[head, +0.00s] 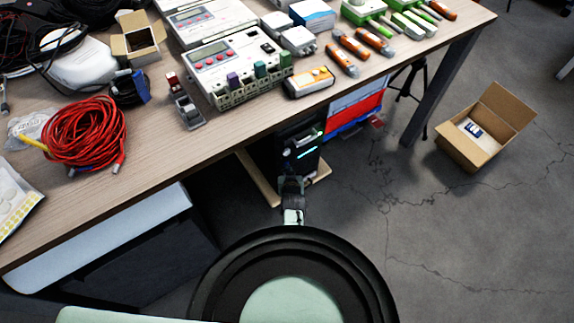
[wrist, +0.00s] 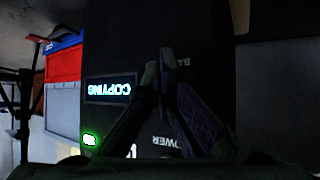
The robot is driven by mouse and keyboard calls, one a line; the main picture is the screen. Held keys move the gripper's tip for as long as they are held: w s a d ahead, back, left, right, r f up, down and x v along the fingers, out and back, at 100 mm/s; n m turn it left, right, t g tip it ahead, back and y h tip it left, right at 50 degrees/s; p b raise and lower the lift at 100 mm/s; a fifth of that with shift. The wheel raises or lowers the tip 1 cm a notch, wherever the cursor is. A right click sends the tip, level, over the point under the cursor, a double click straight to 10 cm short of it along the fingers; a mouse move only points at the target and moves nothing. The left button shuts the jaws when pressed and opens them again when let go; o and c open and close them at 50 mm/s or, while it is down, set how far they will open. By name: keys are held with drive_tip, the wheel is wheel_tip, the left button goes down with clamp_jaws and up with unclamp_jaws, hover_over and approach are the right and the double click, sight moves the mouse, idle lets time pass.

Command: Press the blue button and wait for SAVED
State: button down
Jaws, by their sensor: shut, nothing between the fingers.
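A black device (head: 298,140) stands under the table, with a lit cyan strip on its front. In the wrist view its dark front panel (wrist: 205,30) fills the middle, and a lit display (wrist: 108,90) reads COPYING, upside down. Partly covered lettering, including "BA" and "OWER", shows beside the fingers. My gripper (wrist: 165,55) is shut and empty, its fingertips in front of the panel near "BA". In the head view my gripper (head: 291,183) is just before the device. No blue button is visible; the fingers may hide it. I cannot tell whether the tips touch the panel.
A green light (wrist: 90,139) glows at the lower left of the wrist view. Red and blue bins (head: 352,112) stand right of the device. The wooden table (head: 150,150) overhangs it and carries cables and instruments. An open cardboard box (head: 470,150) sits on the floor.

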drive_tip(key=shift+s+d, duration=0.45)
drive_tip(key=shift+s, duration=0.25)
drive_tip(key=shift+s+d, duration=0.75)
drive_tip(key=shift+s, duration=0.3)
drive_tip(key=shift+s+d, duration=0.75)
drive_tip(key=shift+s, duration=0.25)
